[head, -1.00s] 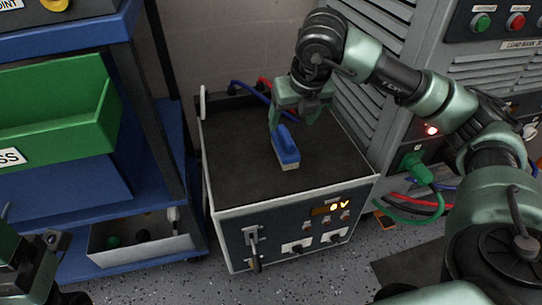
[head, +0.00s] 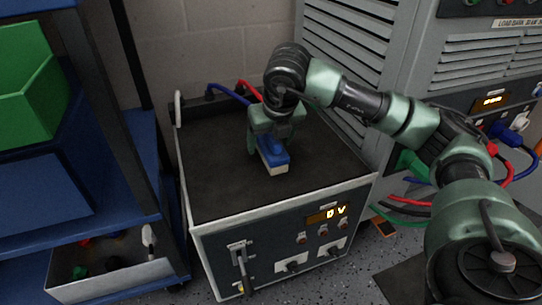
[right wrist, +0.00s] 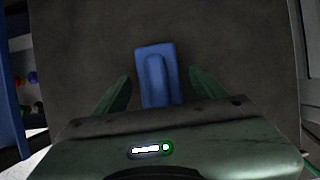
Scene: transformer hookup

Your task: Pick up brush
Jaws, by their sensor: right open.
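The brush (head: 273,159) has a blue body with a raised handle and pale bristles. It lies on the dark top of the grey instrument cabinet (head: 205,165). My right gripper (head: 268,145) is over the brush, pointing down. In the right wrist view the blue brush (right wrist: 156,70) lies between the two green fingers of the gripper (right wrist: 154,92), with a gap on each side. The gripper is open and holds nothing. The near end of the brush is hidden by the gripper body in the right wrist view. My left gripper is not in view.
A blue shelf (head: 150,160) with a green bin (head: 25,95) and a grey tray (head: 110,275) stands at the left. A grey louvred cabinet (head: 385,50) with cables stands at the right. The cabinet top around the brush is clear.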

